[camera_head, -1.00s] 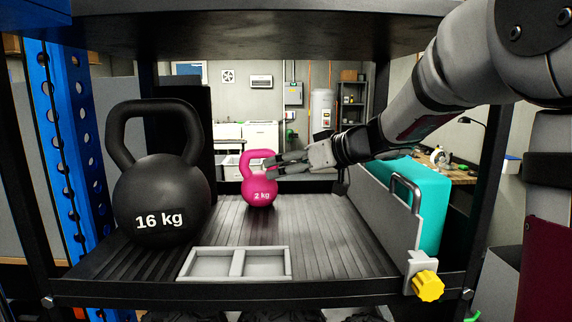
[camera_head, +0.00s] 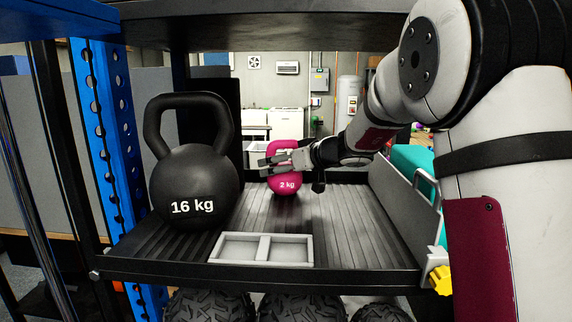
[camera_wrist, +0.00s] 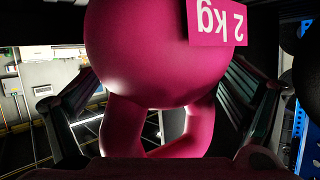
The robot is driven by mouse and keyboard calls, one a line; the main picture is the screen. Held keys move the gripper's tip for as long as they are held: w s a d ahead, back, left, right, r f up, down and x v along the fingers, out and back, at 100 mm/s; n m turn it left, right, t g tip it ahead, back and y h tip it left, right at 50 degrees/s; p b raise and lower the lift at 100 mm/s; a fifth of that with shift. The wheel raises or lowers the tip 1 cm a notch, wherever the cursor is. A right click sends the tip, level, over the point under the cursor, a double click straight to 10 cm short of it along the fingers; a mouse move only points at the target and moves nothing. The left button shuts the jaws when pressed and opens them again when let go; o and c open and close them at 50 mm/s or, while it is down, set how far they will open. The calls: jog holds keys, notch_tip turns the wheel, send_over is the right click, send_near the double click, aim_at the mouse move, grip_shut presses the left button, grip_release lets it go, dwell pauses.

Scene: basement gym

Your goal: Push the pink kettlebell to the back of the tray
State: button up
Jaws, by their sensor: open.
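The pink 2 kg kettlebell (camera_head: 287,187) stands upright on the ribbed shelf tray (camera_head: 338,215), toward its back half. My gripper (camera_head: 274,166) reaches in from the right at the height of the kettlebell's handle and upper body, covering part of the handle. In the wrist view the kettlebell (camera_wrist: 150,50) fills the middle, label upside down, handle toward the bottom. My open gripper (camera_wrist: 155,112) has one finger on each side of it. Contact between fingers and kettlebell cannot be told.
A large black 16 kg kettlebell (camera_head: 195,185) stands left on the tray. A light grey two-compartment holder (camera_head: 262,248) lies at the front. A grey panel (camera_head: 402,209) and teal case (camera_head: 415,160) border the right. An upper shelf (camera_head: 270,22) hangs overhead.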

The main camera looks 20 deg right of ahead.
jog(key=c, duration=2.1)
jog(key=shift+f, duration=0.15)
jog(key=shift+c, duration=0.3)
jog(key=shift+d, duration=0.15)
